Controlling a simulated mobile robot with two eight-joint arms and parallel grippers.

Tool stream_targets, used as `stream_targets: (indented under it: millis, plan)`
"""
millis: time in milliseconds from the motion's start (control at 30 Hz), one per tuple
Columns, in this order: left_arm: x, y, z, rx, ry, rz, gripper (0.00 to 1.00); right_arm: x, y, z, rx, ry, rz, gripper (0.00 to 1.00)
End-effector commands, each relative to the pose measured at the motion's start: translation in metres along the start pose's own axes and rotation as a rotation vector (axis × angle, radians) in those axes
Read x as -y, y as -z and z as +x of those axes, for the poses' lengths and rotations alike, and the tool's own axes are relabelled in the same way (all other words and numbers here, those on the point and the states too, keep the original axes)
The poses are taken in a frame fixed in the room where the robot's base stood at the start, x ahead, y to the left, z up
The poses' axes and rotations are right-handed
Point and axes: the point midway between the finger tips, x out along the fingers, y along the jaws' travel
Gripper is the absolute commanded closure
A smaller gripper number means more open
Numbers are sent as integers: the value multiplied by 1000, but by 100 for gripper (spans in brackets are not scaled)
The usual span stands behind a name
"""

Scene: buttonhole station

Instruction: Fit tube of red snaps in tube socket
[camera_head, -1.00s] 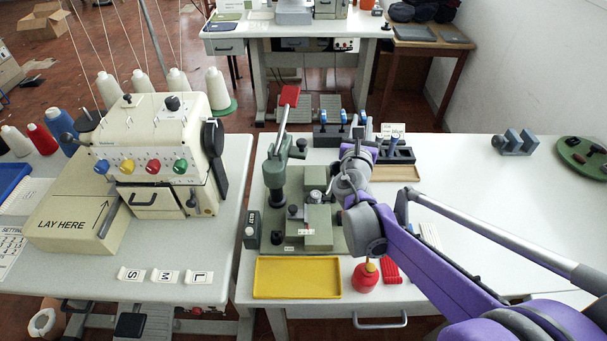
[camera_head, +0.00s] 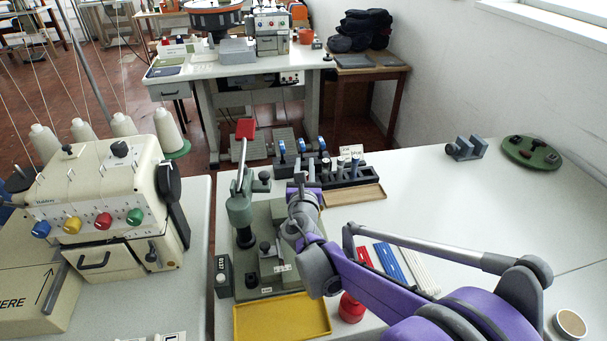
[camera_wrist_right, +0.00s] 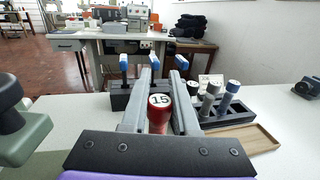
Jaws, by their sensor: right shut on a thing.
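My right gripper (camera_head: 306,180) reaches over the table, beside the green press (camera_head: 240,210). In the right wrist view the right gripper (camera_wrist_right: 161,76) is shut on a red cylinder (camera_wrist_right: 157,118) with a white top marked 15. I cannot tell whether it is the tube of red snaps or whether its lower end touches anything. A red strip (camera_head: 364,258), a blue strip (camera_head: 391,264) and white strips (camera_head: 421,271) lie on the table at right, partly behind my arm. I cannot make out a tube socket. My left gripper is not in view.
A black block with blue-topped pieces (camera_wrist_right: 124,98) stands beyond the fingers. A dark rack (camera_wrist_right: 258,126) of numbered cylinders and a wooden tray (camera_head: 354,195) are to the right. A yellow tray (camera_head: 282,320) and red bottle (camera_head: 351,308) are in front.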

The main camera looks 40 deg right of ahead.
Motion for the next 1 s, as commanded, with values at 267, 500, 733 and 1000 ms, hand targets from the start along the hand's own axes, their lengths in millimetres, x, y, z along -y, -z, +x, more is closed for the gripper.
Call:
stream_targets:
  millis: [267, 500, 733, 1000]
  plan:
    - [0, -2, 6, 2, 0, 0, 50, 0, 16, 0, 0, 0, -1, 100]
    - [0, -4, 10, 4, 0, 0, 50, 0, 21, 0, 0, 0, -1, 100]
    - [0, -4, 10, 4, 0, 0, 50, 0, 23, 0, 0, 0, -1, 47]
    - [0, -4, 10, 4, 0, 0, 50, 0, 22, 0, 0, 0, -1, 42]
